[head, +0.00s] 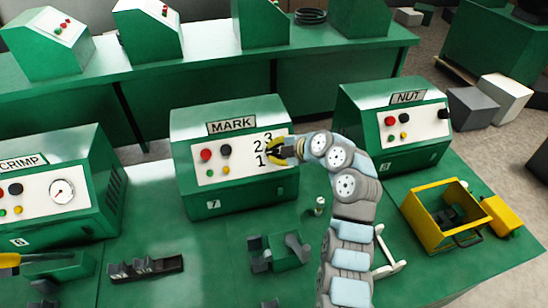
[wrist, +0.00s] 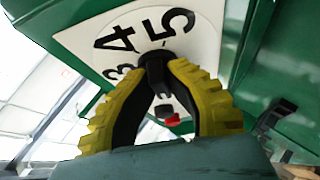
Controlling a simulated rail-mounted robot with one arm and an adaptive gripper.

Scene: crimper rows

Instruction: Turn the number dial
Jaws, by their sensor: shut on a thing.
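The green MARK box (head: 230,188) stands on the green table in the head view, its white panel numbered around a dial. In the wrist view the white number plate (wrist: 85,40) shows 3, 4 and 5, and the black number dial (wrist: 157,72) sits between my fingertips. My gripper (head: 279,150), with yellow ribbed fingers, also fills the wrist view (wrist: 160,85); it is shut on the dial. In the head view my gripper hides most of the dial, and the numbers 1, 2 and 3 show to its left and above. The dial's pointer direction is hard to tell.
The CRIMP box (head: 80,218) with a gauge stands left, and the NUT box (head: 415,158) stands right. A yellow bin (head: 413,211) lies at the right. A green fixture (head: 283,262) and a black holder (head: 125,270) sit in front. A small upright part (head: 319,206) stands near my arm.

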